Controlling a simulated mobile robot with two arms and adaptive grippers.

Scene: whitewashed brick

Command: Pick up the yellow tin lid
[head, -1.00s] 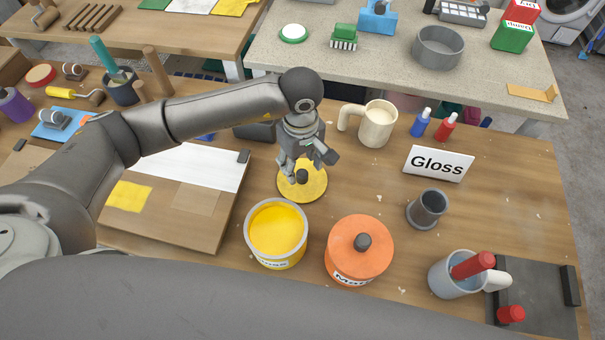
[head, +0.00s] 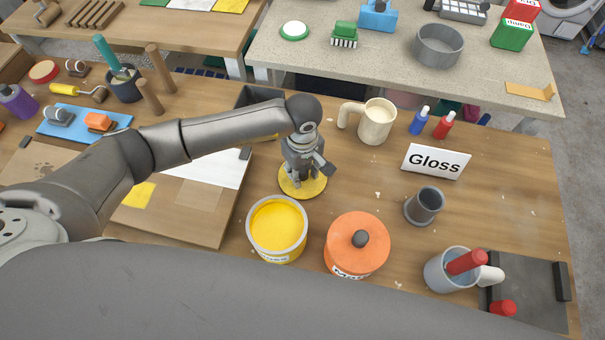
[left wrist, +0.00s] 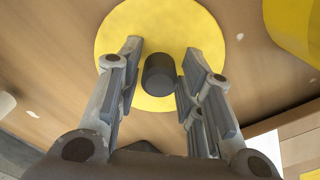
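The yellow tin lid (head: 315,190) lies flat on the wooden table, behind the open tin of yellow paint (head: 277,226). My left gripper (head: 303,178) points down over the lid and hides its knob in the head view. In the left wrist view the lid (left wrist: 200,35) shows with its dark round knob (left wrist: 159,74) between the two fingers of my left gripper (left wrist: 158,70). The fingers are open, with a gap on each side of the knob. My right gripper is not in view.
An orange lidded tin (head: 357,243) stands right of the yellow tin. A cream mug (head: 376,122), a Gloss sign (head: 436,161) and a grey cup (head: 425,206) stand to the right. A board with white paper (head: 170,222) lies left. Bare table lies between lid and sign.

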